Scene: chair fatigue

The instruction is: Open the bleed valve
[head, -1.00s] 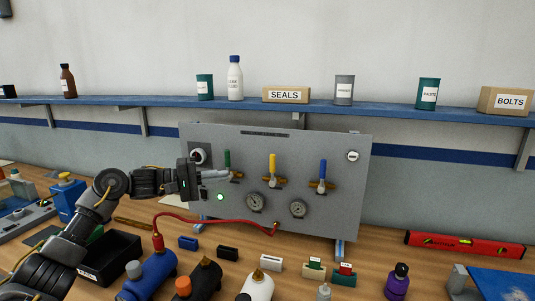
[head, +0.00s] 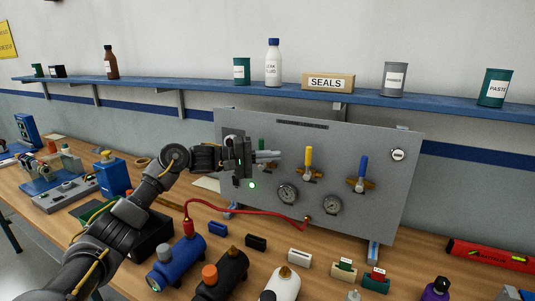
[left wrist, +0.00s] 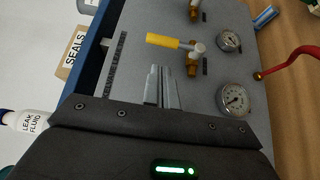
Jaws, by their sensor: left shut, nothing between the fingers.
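A grey panel (head: 395,215) stands on the bench with three lever valves in a row. The yellow lever (head: 308,156) is in the middle and the blue lever (head: 363,166) at the right; both point up. I cannot tell which is the bleed valve. My left gripper (head: 277,157) is shut and empty in front of the green valve, its fingers pointing right. In the left wrist view the fingers (left wrist: 161,86) are beside the yellow lever (left wrist: 170,41), apart from it. My right gripper is not in view.
Two gauges (head: 288,194) sit low on the panel near a green lamp (head: 253,185). A red hose (head: 250,217) runs from the panel to a blue cylinder (head: 177,262). A blue shelf (head: 210,88) runs above.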

